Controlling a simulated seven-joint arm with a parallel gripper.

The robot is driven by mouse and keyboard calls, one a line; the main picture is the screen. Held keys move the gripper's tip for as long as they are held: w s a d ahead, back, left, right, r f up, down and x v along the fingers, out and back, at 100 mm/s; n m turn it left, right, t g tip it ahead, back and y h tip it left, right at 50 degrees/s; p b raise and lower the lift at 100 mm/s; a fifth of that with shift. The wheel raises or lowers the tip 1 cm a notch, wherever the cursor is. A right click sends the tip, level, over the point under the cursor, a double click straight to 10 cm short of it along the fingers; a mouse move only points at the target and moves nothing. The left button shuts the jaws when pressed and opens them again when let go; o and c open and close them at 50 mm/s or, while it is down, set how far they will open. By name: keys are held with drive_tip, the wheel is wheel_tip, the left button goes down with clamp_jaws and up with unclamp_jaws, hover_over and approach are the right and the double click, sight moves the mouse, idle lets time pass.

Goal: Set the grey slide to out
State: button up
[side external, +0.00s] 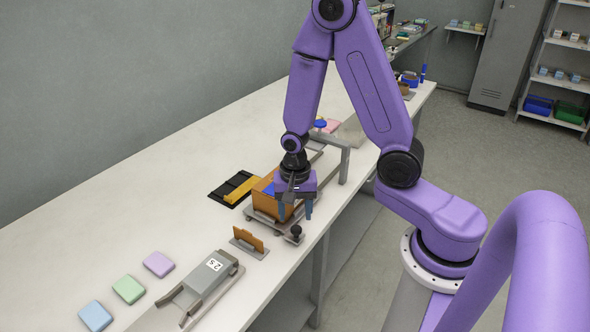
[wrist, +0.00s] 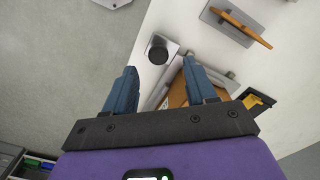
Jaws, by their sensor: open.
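A grey slide (side external: 292,239) with a round black knob (side external: 296,230) sits near the table's front edge, just in front of the orange-brown box. In the wrist view the grey slide (wrist: 172,64) and its black knob (wrist: 157,52) show between and just beyond my fingertips. My gripper (side external: 295,213) is open, pointing down, with its blue fingers apart above the knob. In the wrist view my gripper (wrist: 159,69) holds nothing. I cannot tell how far the slide is drawn out; the box and my fingers hide part of it.
An orange-brown box (side external: 264,196) stands on a grey base behind my gripper. An orange upright plate on a grey stand (side external: 248,240) is close to the left. A grey frame (side external: 345,165) rises to the right.

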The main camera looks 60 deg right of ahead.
wheel_tip(320, 180, up, 13)
drive_tip(key=shift+f, duration=0.15)
idle(0.5)
drive_tip(key=s+a+r+n, duration=0.1)
drive_tip(key=s+a+n, duration=0.1)
drive_tip(key=s+n, duration=0.6)
drive_tip(key=s+a+r+n, duration=0.1)
drive_tip(key=s+a+n, duration=0.2)
drive_tip(key=s+n, duration=0.6)
drive_tip(key=n, duration=0.6)
drive_tip(key=shift+s+a+r, duration=0.15)
drive_tip(key=shift+s+r, duration=0.1)
drive_tip(key=shift+r, duration=0.15)
idle(1.1)
